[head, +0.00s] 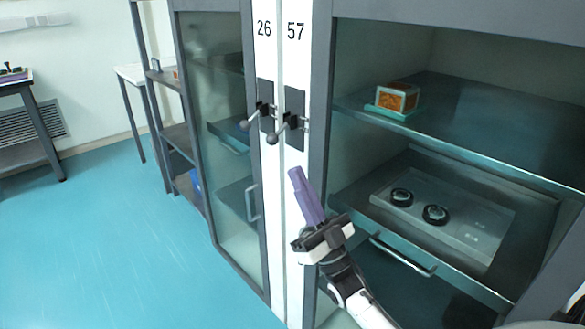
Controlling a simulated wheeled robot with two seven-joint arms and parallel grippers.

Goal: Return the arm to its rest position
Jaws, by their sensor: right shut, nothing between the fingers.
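My right gripper (297,175) is in the lower middle of the head view, with its arm coming in from the lower right. Its long purple fingers are shut together with nothing between them. They point up and a little left, in front of the white post between the cabinet's two sides. From this view I cannot tell whether they touch the cabinet. My left gripper is out of view.
The cabinet marked 26 and 57 has two round-knobbed handles (278,134). Behind the right side are an orange box (397,97) on a shelf and a drawer (493,243) with two dark rings. A dark shelf rack (178,138) stands left. The blue floor (100,235) is clear.

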